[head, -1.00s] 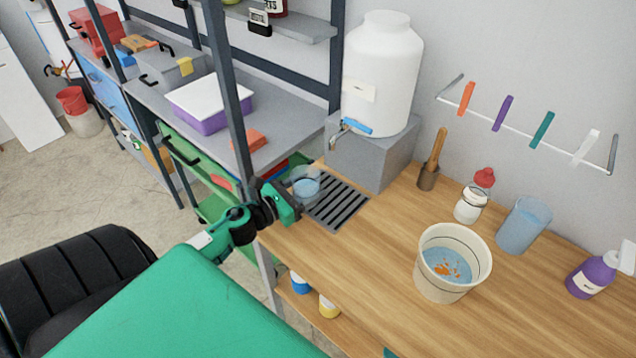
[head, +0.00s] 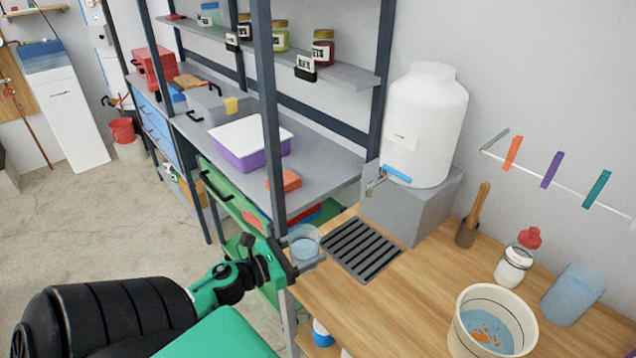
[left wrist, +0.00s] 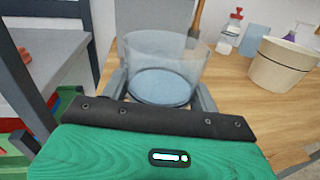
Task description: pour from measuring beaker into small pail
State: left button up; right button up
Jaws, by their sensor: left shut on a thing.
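My left gripper (head: 301,262) is shut on a clear measuring beaker (head: 303,243) with bluish liquid low inside. The beaker is upright at the left edge of the wooden counter, beside the dark drain grate. In the left wrist view the beaker (left wrist: 165,65) stands between the two fingers. The small pail (head: 494,325), cream with a dark line near its rim, stands on the counter at the lower right, apart from the beaker. It holds blue liquid with orange bits. The pail also shows at the right of the left wrist view (left wrist: 281,68). My right gripper is not in view.
A white water dispenser (head: 427,125) with a tap stands on a grey block behind the drain grate (head: 362,249). A wooden-handled tool (head: 474,215), a red-capped bottle (head: 516,258) and a blue translucent cup (head: 572,294) stand near the pail. Shelving (head: 330,168) rises left of the counter.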

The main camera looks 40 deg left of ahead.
pick_arm(q)
jog(key=shift+s+a, duration=0.1)
jog(key=shift+s, duration=0.2)
